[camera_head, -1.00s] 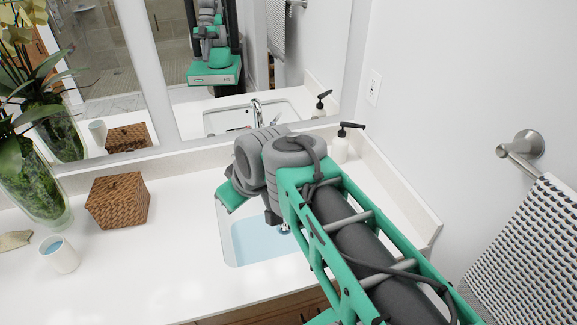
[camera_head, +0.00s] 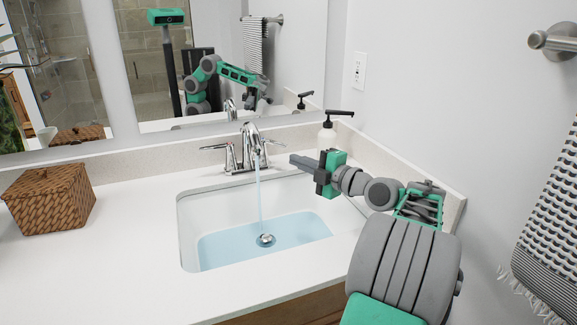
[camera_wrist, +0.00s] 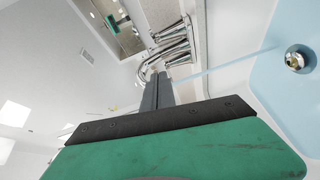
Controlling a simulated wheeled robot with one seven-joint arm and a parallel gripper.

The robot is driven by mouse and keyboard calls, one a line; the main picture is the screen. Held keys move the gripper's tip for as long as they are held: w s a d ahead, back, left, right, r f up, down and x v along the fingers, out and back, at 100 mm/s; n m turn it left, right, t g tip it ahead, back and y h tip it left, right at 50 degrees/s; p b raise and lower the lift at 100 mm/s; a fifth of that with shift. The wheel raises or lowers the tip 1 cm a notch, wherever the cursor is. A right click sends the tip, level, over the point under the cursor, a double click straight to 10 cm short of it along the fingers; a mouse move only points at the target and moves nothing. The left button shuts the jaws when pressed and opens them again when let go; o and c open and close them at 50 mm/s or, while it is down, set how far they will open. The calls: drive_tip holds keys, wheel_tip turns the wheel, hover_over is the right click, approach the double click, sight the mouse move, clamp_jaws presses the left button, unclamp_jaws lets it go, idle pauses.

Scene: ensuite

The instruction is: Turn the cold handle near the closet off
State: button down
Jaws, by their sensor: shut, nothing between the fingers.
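A chrome faucet (camera_head: 250,140) stands behind the sink, with a left lever handle (camera_head: 217,148) and a right lever handle (camera_head: 274,146). Water (camera_head: 259,200) runs from the spout into the sink. No hot or cold marking is readable. My gripper (camera_head: 293,159) is shut and empty, with its fingertips pointing left, just right of and slightly below the right handle; a small gap seems to show. In the wrist view the shut fingers (camera_wrist: 157,92) point toward the chrome faucet (camera_wrist: 172,45), and contact cannot be told there.
The sink (camera_head: 186,235) holds some water. A white soap dispenser (camera_head: 327,137) stands close behind my gripper. A wicker box (camera_head: 48,200) sits on the left counter. A mirror (camera_head: 225,60) is behind the faucet; a towel (camera_head: 550,230) hangs at right. The counter's front left is clear.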

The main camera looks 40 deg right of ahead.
drive_tip(key=w+d+p, duration=0.1)
drive_tip(key=w, duration=0.9)
drive_tip(key=shift+w+d+f, duration=0.35)
drive_tip(key=shift+f, duration=0.05)
drive_tip(key=shift+f, duration=0.1)
